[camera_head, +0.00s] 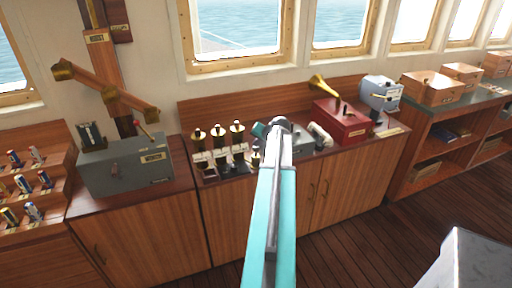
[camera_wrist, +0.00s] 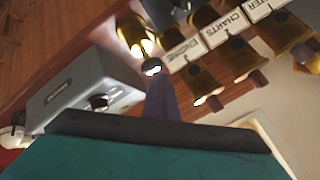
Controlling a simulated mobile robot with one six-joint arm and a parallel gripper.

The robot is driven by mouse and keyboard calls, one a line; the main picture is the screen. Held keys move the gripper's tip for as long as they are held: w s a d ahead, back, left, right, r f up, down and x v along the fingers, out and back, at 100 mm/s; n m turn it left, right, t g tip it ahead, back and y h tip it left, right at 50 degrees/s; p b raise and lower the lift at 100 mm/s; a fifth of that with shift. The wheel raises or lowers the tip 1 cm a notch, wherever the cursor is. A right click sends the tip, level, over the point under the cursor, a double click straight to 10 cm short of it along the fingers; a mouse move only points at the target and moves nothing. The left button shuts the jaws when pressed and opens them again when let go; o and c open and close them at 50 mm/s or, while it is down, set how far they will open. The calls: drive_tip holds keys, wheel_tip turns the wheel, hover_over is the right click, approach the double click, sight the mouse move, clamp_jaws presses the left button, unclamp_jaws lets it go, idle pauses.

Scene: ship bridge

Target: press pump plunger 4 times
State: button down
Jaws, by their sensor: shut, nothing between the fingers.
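A red box (camera_head: 341,122) with a brass horn (camera_head: 322,85) and a small dark knob on top stands on the wooden counter. It may be the pump unit; I cannot make out which part is the plunger. My gripper (camera_wrist: 160,88) is shut and empty. In the head view my teal arm reaches over the counter and mostly hides the gripper, left of the red box. In the wrist view its tip is close to a small shiny ball; I cannot tell whether they touch. A grey box (camera_wrist: 82,88) with a black knob lies left of the tip.
Several brass pieces (camera_head: 218,133) with labels, including ENGINE and CHARTS, stand in a rack beside my arm. A grey lever box (camera_head: 125,165) is at left. A blue-grey device (camera_head: 380,92) stands right of the red box. The floor (camera_head: 365,250) in front is clear.

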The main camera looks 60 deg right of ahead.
sight(257, 148)
drive_tip(key=shift+r, duration=0.6)
drive_tip(key=shift+r, duration=0.1)
drive_tip(key=shift+r+p, duration=1.35)
drive_tip(key=shift+r, duration=1.05)
drive_tip(key=shift+w, duration=0.1)
idle(1.0)
